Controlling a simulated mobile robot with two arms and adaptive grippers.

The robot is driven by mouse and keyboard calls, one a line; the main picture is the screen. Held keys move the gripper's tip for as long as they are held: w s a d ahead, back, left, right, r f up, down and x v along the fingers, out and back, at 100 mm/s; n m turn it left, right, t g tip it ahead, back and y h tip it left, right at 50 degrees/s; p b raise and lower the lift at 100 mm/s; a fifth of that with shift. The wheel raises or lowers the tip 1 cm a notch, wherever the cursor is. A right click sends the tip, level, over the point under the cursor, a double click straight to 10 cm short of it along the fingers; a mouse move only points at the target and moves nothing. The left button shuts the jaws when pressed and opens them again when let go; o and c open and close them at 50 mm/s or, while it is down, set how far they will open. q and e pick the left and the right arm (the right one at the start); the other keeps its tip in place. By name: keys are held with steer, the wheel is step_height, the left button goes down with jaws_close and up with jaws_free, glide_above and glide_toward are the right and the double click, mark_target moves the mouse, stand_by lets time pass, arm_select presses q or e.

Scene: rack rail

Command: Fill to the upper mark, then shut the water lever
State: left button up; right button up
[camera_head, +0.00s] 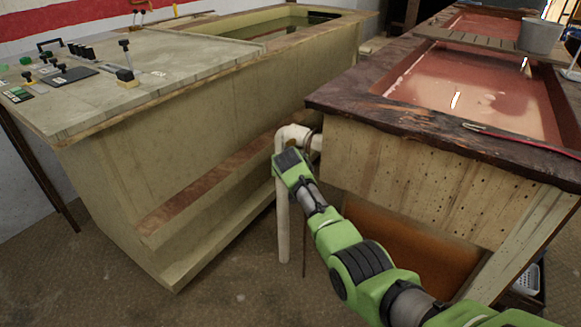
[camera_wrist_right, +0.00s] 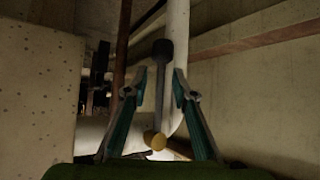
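My right arm reaches in from the lower right in the head view, its wrist close in front of a white pipe (camera_head: 283,225) beside the right-hand vat; its fingers are hidden there. In the right wrist view my right gripper (camera_wrist_right: 160,97) is open, fingers apart on either side of a thin grey lever (camera_wrist_right: 160,90). The lever has a dark end at the top and a yellow knob (camera_wrist_right: 155,140) near the bottom. I cannot tell whether a finger touches it. The vat's reddish liquid (camera_head: 475,85) is visible, but I cannot make out a level mark. My left gripper is not in view.
A pale vat cabinet (camera_head: 200,140) with a control panel stands at left. A grey bucket (camera_head: 541,36) sits on a board across the right-hand vat. A red-handled tool (camera_head: 530,142) lies on the vat's dark rim.

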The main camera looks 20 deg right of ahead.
steer(key=shift+r, duration=0.1)
steer(key=v, duration=1.2)
stand_by(0.4)
